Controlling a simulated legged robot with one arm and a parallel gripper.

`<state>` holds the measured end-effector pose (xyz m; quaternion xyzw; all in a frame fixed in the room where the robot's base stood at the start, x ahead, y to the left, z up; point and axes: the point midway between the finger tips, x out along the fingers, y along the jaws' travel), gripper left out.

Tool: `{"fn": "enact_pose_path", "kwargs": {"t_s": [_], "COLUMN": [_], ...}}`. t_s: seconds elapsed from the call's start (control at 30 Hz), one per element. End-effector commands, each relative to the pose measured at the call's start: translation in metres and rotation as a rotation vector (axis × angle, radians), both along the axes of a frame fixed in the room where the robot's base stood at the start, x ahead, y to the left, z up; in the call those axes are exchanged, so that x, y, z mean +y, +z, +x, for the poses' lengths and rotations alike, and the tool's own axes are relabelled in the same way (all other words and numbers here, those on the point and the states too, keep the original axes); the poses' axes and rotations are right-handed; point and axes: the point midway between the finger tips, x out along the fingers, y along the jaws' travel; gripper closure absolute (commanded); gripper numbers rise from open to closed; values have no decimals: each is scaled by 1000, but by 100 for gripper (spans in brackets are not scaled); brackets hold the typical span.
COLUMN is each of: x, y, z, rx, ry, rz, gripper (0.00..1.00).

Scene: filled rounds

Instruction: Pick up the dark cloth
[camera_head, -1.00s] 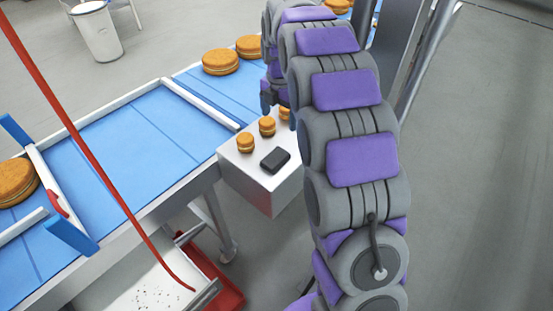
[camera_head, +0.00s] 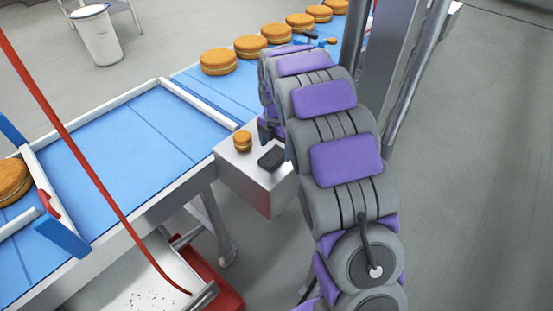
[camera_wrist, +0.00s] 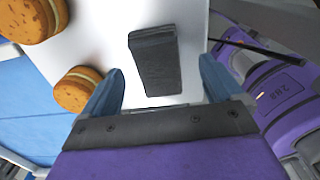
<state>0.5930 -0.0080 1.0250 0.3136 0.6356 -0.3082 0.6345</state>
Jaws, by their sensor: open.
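The dark cloth (camera_head: 271,157) is a small, dark grey folded block lying on a white box-like stand beside the blue conveyor. In the wrist view the cloth (camera_wrist: 155,61) lies on the white top, just beyond and between the two blue fingertips of my gripper (camera_wrist: 162,88). The fingers are spread wide and hold nothing. In the head view my gripper is mostly hidden behind my own purple and grey arm.
The white stand (camera_head: 240,172) also bears small filled rounds; one (camera_head: 242,141) sits left of the cloth. In the wrist view a round (camera_wrist: 80,90) is close beside the left finger. The blue conveyor (camera_head: 130,140) runs behind, with larger rounds (camera_head: 218,61). A red cable hangs at left.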

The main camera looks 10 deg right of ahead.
Motion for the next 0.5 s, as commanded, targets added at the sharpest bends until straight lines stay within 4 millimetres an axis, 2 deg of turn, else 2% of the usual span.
{"fn": "enact_pose_path", "kwargs": {"t_s": [0.03, 0.2, 0.43, 0.5], "x": [2, 2, -4, -4], "y": [-12, -31, -31, -31], "z": [-1, -2, -2, -2], "rx": [3, 5, 2, 2], "ry": [1, 1, 0, 0], "rz": [-2, -2, 3, 5], "gripper": [6, 6, 6, 13]}}
